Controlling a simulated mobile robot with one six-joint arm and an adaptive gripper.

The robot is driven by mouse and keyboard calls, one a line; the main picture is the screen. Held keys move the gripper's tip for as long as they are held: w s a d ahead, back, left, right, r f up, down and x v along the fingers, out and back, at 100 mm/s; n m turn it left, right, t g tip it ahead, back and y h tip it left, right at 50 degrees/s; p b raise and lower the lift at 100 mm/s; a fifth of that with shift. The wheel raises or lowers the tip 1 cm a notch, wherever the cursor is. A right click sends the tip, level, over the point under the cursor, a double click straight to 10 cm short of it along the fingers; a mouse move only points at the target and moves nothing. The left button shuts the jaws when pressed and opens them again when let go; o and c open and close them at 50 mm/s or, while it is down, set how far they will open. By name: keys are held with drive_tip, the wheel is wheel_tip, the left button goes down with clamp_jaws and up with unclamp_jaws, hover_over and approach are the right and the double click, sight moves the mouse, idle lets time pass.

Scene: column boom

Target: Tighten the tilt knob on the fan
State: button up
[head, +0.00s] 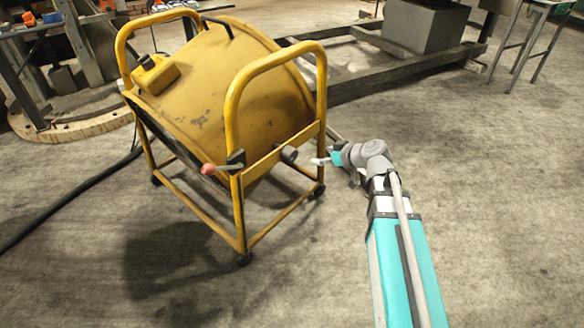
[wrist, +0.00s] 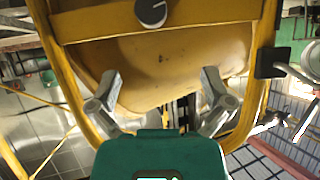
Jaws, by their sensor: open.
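The fan is a yellow drum (head: 220,85) tilted in a wheeled yellow tube frame. A dark round knob (head: 289,154) sits on the frame's side bar, facing my arm; I take it as the tilt knob. In the wrist view the knob (wrist: 151,12) is at the top edge, partly cut off, with a pale line on its face. My gripper (head: 321,161) is just right of the knob in the head view, apart from it. In the wrist view my gripper (wrist: 160,78) is open and empty, its fingers spread below the knob.
A lever with a red ball end (head: 208,169) juts from the frame's near corner; its black mount (wrist: 270,62) is right of my fingers. A black cable (head: 75,195) runs left across the floor. A metal frame with a grey block (head: 425,25) stands behind.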

sight(294, 156)
drive_tip(key=f+b, duration=0.1)
drive_tip(key=w+f+b, duration=0.1)
drive_tip(key=f+t+b, duration=0.1)
drive_tip(key=shift+w+a+f+n+y, duration=0.1)
drive_tip(key=shift+w+n+y, duration=0.2)
idle(0.3)
drive_tip(key=b+x, duration=0.5)
drive_tip(key=x, duration=0.8)
drive_tip(key=shift+w+a+f+b, duration=0.15)
drive_tip(key=shift+w+a+b, duration=0.1)
drive_tip(key=shift+b, duration=0.1)
